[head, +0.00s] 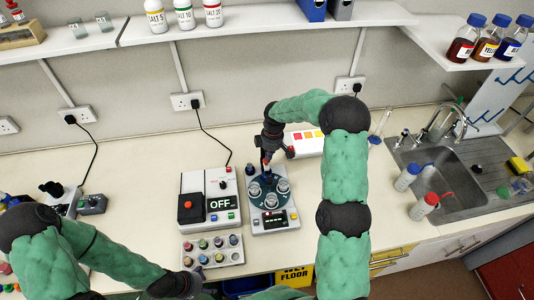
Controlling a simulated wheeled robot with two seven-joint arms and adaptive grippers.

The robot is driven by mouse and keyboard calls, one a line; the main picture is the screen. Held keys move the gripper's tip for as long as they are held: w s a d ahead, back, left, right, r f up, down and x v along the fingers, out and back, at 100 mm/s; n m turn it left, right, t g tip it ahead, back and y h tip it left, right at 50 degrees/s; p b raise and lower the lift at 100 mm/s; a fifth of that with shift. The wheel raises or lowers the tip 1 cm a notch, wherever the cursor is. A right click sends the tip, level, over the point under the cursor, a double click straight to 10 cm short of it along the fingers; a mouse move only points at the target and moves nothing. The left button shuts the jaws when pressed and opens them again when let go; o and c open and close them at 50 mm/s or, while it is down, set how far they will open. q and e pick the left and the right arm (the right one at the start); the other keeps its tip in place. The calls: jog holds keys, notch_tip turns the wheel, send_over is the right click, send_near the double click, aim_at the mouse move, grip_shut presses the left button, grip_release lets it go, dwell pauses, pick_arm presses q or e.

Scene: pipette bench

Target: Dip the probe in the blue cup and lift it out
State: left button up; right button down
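My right gripper (269,156) points down over the back of a grey device with a teal round top (257,186). A small orange-red piece shows at its fingertips, possibly the probe, with a dark bluish shape just below. The view is too small to tell whether the fingers are shut on it, or whether it is inside a cup. Several pale round cups (271,201) sit on the teal top; I cannot make out a clearly blue one. My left gripper (187,275) is low at the front, near a rack of coloured caps; its fingers are unclear.
A white box reading OFF with a red button (187,205) stands left of the device. The rack of coloured caps (240,257) lies in front of it. A low white box (306,148) is behind my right arm.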

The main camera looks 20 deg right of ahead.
pick_arm(q)
jog(key=shift+s+a+r, duration=0.15)
jog(key=shift+s, duration=0.2)
jog(key=shift+c, duration=0.5)
pick_arm(e)
jog(key=shift+s+d+r, duration=0.3)
jog(key=shift+s+d, duration=0.2)
jog(key=shift+d, duration=0.05)
jog(key=shift+s+d+r, duration=0.25)
jog(key=shift+s+d, duration=0.2)
jog(key=shift+d, duration=0.05)
pick_arm(q)
jog(key=shift+s, duration=0.1)
jog(key=shift+s, duration=0.1)
pick_arm(e)
notch_tip(320, 180, up, 8)
jog(key=shift+s+d, duration=0.2)
jog(key=shift+d, duration=0.2)
